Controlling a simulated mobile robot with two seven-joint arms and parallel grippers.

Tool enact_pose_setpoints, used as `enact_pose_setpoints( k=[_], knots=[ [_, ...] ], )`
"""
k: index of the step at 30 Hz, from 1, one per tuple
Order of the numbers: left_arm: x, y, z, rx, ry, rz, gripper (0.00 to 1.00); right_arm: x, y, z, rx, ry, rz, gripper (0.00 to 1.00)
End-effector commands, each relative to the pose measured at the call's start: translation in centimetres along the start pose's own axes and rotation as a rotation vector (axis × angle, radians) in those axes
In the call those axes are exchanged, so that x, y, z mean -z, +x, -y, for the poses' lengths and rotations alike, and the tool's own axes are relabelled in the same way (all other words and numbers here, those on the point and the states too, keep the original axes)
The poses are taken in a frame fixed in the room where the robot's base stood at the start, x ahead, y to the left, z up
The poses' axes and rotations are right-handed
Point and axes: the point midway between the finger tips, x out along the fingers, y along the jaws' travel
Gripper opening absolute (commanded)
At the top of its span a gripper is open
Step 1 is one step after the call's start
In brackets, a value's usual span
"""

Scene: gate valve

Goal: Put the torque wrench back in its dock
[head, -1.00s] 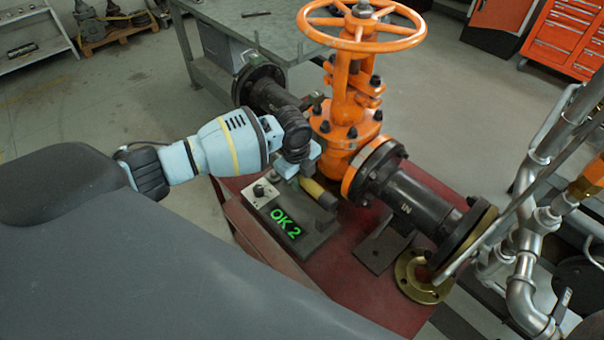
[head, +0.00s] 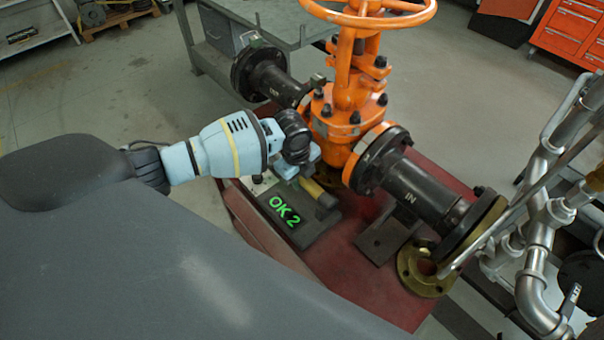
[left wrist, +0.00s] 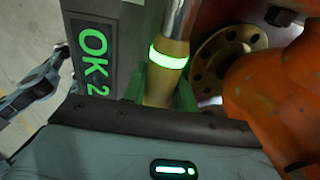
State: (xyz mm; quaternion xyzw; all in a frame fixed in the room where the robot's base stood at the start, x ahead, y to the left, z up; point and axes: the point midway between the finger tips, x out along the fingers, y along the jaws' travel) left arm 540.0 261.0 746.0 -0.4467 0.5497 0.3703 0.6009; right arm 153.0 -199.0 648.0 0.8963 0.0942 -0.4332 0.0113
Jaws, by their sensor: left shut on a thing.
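The torque wrench shows in the head view as a yellow handle (head: 312,188) above the dock. In the left wrist view its tan grip (left wrist: 167,75) carries a lit green ring, with a metal shaft beyond. My left gripper (head: 302,172) is shut on the grip; its green fingers (left wrist: 160,90) sit either side of it. The dock (head: 312,234) is a dark grey block with a green "OK 2" display, which also shows in the left wrist view (left wrist: 97,60). The wrench lies along the dock; whether it is seated cannot be told. My right gripper is not in view.
The orange gate valve (head: 345,110) with its handwheel stands close behind the gripper. The black pipe (head: 425,188) and a brass flange (head: 425,272) are to the right. All rest on a red bench (head: 350,270). Steel pipes (head: 540,220) stand farther right.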

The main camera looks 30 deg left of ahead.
Motion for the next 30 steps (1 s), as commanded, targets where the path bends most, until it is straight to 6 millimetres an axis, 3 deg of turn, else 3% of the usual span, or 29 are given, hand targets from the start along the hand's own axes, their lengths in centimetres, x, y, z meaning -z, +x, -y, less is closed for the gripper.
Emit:
enact_pose_setpoints(
  k=[10, 11, 17, 25, 30],
  knots=[
    [0.0, -0.1, 0.2, 0.007, 0.0, 0.0, 0.0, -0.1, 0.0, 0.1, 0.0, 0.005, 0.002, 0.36],
    [0.0, -0.1, 0.2, 0.007, 0.0, 0.0, 0.3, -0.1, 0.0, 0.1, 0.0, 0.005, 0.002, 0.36],
    [0.0, 0.0, 0.1, 0.004, 0.0, 0.0, 0.54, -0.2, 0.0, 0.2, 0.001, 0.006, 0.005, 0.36],
    [0.0, 0.2, -0.1, -0.002, 0.0, 0.001, 0.54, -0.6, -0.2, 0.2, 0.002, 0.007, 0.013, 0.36],
    [-0.1, -1.6, 0.1, 0.003, 0.001, 0.002, 0.54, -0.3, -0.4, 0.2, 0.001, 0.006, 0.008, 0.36]
  ],
)
